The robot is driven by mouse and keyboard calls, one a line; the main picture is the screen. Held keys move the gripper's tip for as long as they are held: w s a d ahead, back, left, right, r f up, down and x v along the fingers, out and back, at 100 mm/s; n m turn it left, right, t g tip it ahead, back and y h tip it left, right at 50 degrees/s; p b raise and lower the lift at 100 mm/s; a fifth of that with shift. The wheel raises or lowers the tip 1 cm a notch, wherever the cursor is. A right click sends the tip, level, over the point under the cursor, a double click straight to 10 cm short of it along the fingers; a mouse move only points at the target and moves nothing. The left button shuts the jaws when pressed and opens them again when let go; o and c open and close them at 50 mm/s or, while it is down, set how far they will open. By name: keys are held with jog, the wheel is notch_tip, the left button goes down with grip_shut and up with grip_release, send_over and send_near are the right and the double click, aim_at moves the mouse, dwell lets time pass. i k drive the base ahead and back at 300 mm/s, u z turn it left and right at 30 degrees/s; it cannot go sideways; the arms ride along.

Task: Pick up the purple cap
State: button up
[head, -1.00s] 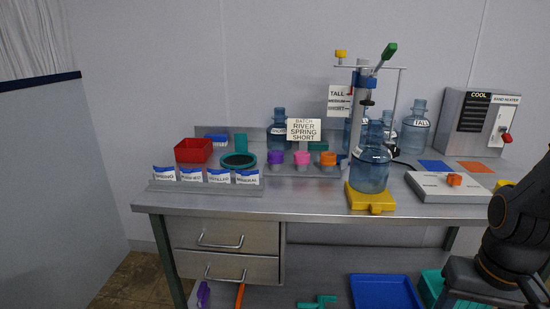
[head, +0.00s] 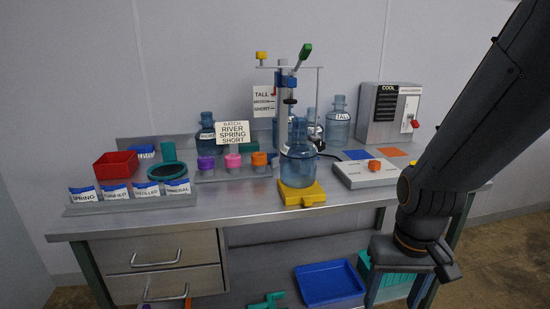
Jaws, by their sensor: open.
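The purple cap (head: 206,162) sits at the left end of a row of three caps on a low grey rack (head: 232,174) on the bench. A pink cap (head: 233,160) is beside it, and an orange cap (head: 259,159) is at the right end. Nothing touches the purple cap from above. My arm rises at the right side of the picture, well apart from the caps.
A blue jug (head: 298,166) stands on a yellow base (head: 302,195) right of the caps, under a capping press with a green-tipped lever (head: 305,51). A batch sign (head: 232,133) stands behind the caps. A red bin (head: 116,166) and label holders (head: 115,193) are left.

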aim_at(205, 163)
jog(key=u, duration=0.5)
jog(key=k, duration=0.6)
jog(key=u, duration=1.35)
jog(key=i, duration=1.15)
jog(key=z, duration=0.55)
jog(key=i, duration=0.5)
jog(key=z, duration=0.6)
